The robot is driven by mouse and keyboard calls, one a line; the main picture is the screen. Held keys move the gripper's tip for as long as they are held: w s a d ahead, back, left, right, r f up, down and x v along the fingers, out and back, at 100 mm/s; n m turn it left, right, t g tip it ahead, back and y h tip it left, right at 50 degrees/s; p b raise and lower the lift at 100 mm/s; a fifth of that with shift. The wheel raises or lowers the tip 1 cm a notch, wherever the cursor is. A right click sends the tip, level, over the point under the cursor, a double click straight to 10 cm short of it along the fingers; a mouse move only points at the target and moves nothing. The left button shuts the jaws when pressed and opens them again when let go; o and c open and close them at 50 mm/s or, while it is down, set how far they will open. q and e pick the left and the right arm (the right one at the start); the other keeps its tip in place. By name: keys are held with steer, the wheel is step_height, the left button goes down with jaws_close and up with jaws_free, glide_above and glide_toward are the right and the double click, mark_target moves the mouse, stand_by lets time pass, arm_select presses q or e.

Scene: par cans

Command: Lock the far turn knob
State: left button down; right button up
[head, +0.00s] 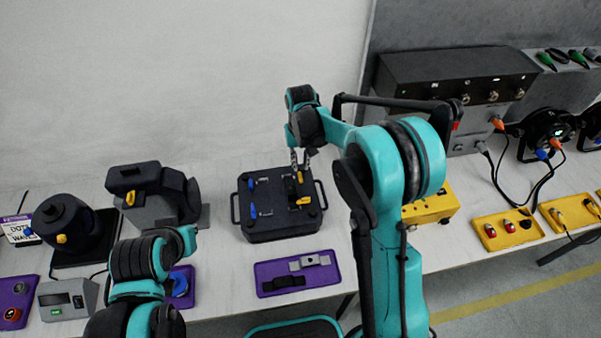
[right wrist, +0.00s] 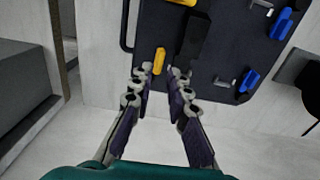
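The black case (head: 262,228) stands on the table with blue and yellow turn knobs on its lid. The far yellow knob (head: 299,178) is near the back right of the lid; it also shows in the right wrist view (right wrist: 159,61). A second yellow knob (head: 303,200) is nearer the front right. My right gripper (head: 300,160) hangs over the back right of the case. In the right wrist view its fingers (right wrist: 162,76) are apart, with the far yellow knob just beyond the tips, toward the left finger; contact cannot be told. My left arm shows at lower left, its gripper not visible.
Two blue knobs (head: 253,211) (head: 250,185) sit on the lid's left side. A purple tray (head: 268,268) lies in front of the case. Dark devices (head: 150,195) stand to the left. A yellow box (head: 432,205) and a dark amplifier (head: 450,75) are at right.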

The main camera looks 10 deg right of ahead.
mark_target(301, 176)
step_height(301, 176, down, 6)
steer(key=shift+r+b, duration=0.2)
steer(key=shift+b, duration=0.35)
jaws_close()
